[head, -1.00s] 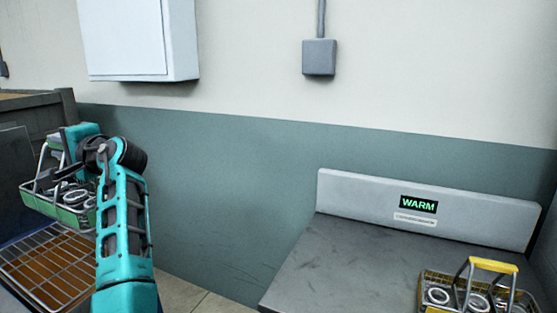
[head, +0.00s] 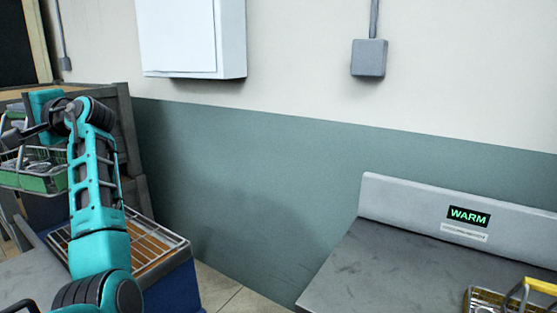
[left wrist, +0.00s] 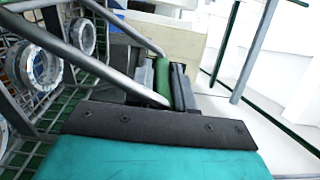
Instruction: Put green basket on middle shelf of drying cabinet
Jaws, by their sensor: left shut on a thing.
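The green basket (head: 38,182) hangs from my left gripper (head: 14,114) at the left of the head view, with metal rings inside. In the left wrist view its wire side (left wrist: 30,110), rings (left wrist: 38,68) and green handle grip (left wrist: 162,80) show, and the gripper (left wrist: 178,85) is shut on the handle. The basket is held in the air, beyond the blue unit with a wire rack. My right gripper is not in view. I cannot make out the drying cabinet or its middle shelf for certain.
A wire rack (head: 150,243) over an orange-brown surface tops a blue unit at lower left. A grey bench (head: 400,270) marked WARM stands at right with a yellow-handled basket (head: 500,300). A grey-brown cabinet (head: 128,130) stands behind my left arm. Floor shows between the units.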

